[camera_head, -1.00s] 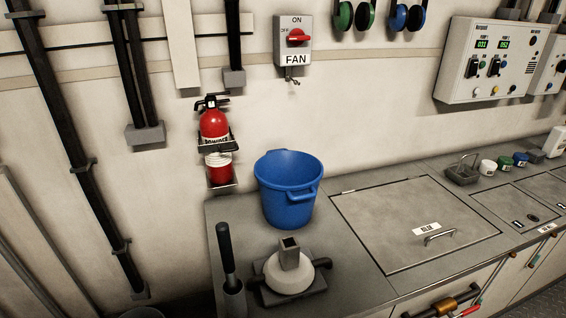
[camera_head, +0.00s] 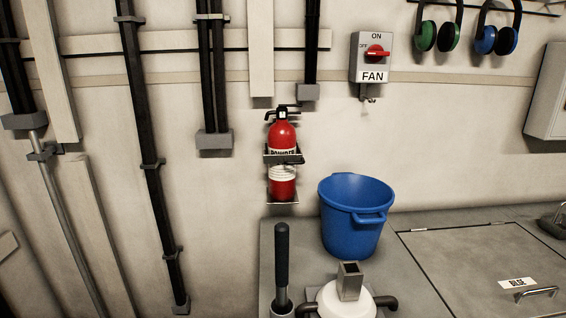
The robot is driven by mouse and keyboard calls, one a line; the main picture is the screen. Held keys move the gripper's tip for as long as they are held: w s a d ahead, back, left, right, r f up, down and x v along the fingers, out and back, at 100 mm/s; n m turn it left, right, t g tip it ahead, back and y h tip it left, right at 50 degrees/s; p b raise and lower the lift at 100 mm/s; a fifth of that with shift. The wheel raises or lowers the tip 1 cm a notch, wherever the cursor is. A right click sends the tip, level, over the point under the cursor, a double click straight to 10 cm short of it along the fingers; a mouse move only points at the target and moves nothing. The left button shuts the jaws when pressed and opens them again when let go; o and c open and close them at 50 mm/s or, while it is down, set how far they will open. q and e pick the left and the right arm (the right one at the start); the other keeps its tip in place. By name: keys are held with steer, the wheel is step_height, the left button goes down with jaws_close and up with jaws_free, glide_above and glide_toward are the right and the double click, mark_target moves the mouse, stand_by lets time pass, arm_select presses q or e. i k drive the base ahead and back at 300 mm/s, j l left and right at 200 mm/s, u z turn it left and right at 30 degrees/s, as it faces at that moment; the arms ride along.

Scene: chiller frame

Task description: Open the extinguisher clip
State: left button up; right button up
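A red fire extinguisher (camera_head: 283,140) with a white label band and a black head hangs upright on the wall, left of the blue bucket. A dark metal clip (camera_head: 284,158) runs across its middle, and it appears closed around the body. A small bracket shelf (camera_head: 282,199) supports its base. The clip's latch is too small to make out. Neither of my grippers shows in the head view.
A blue bucket (camera_head: 355,215) stands on the grey counter (camera_head: 410,222) right of the extinguisher. A black-handled tool (camera_head: 282,262) and a white fitting with a metal block (camera_head: 348,290) are in front. A fan switch (camera_head: 371,58) hangs above right. Wall left of the extinguisher carries vertical black conduits (camera_head: 150,150).

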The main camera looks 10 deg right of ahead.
mark_target(287, 159)
steer(key=k+l+u, duration=0.1)
steer(key=l+u, duration=0.3)
steer(key=k+l+u, duration=0.15)
steer(key=l+u, duration=0.25)
steer(key=k+l+u, duration=0.15)
steer(key=u, duration=0.25)
steer(key=l, duration=0.1)
